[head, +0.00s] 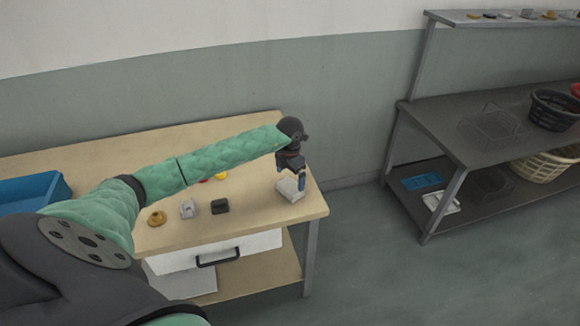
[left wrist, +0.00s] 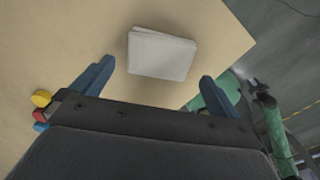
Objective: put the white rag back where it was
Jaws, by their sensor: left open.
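The white rag (head: 289,190) lies folded on the wooden table near its right end. In the left wrist view the rag (left wrist: 161,54) is a flat, folded, pale rectangle on the tabletop, ahead of the jaws. My left gripper (head: 293,178) points down right by the rag and partly covers it in the head view. In the left wrist view its two blue fingers (left wrist: 152,86) are spread apart with nothing between them. I cannot tell the exact height of the fingers above the rag. My right gripper does not show in the head view.
The wooden table (head: 262,205) holds a blue bin (head: 33,190), a yellow ring-like item (head: 157,218), a small grey-white item (head: 188,208) and a black item (head: 220,206). A white drawer (head: 245,250) sits below. A dark shelf (head: 440,118) with baskets stands right, across open floor.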

